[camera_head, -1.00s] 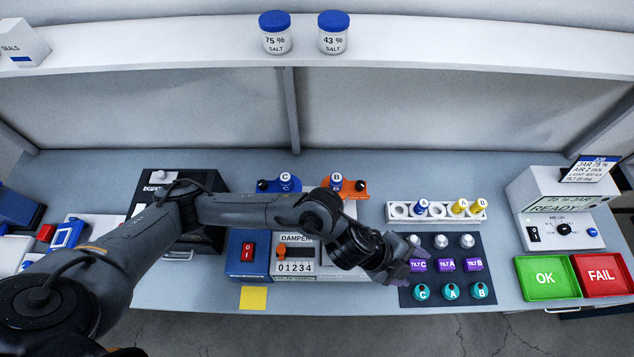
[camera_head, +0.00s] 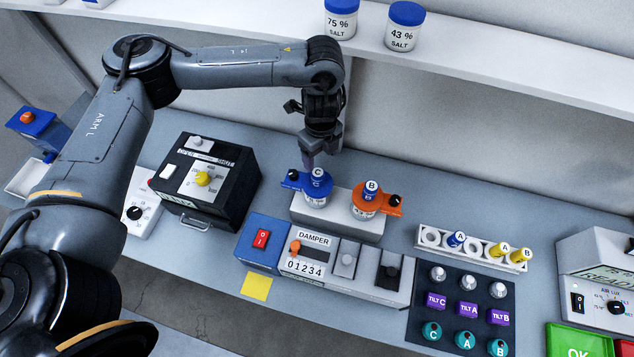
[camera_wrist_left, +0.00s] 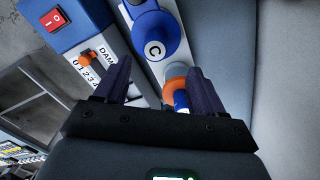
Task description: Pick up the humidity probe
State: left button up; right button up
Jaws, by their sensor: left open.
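Two blue-capped probes stand in clamped vessels on a white stand (camera_head: 340,218). The probe marked C (camera_head: 318,177) is upright in the blue-collared vessel (camera_head: 292,182). The probe marked B (camera_head: 371,187) is in the orange-collared vessel (camera_head: 389,208). A blue probe marked A (camera_head: 456,240) lies in the white rack. Which one is the humidity probe is not labelled. My left gripper (camera_head: 319,156) is open and empty, just above probe C. My right gripper is out of view.
A damper panel (camera_head: 312,258) stands in front of the stand, and a black box (camera_head: 200,185) to its left. The white rack (camera_head: 478,254) also holds yellow-capped pieces. A shelf with salt jars (camera_head: 405,27) runs behind.

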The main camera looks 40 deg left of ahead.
aim_at(317, 172)
pick_arm(q)
notch_tip(317, 172, down, 4)
jog(key=shift+r, duration=0.2)
jog(key=f+p, duration=0.1)
jog(key=f, duration=0.3)
jog(key=shift+s+a+p, duration=0.15)
jog(key=shift+s+p, duration=0.2)
jog(key=shift+s, duration=0.05)
jog(key=shift+f, duration=0.7)
grip_shut()
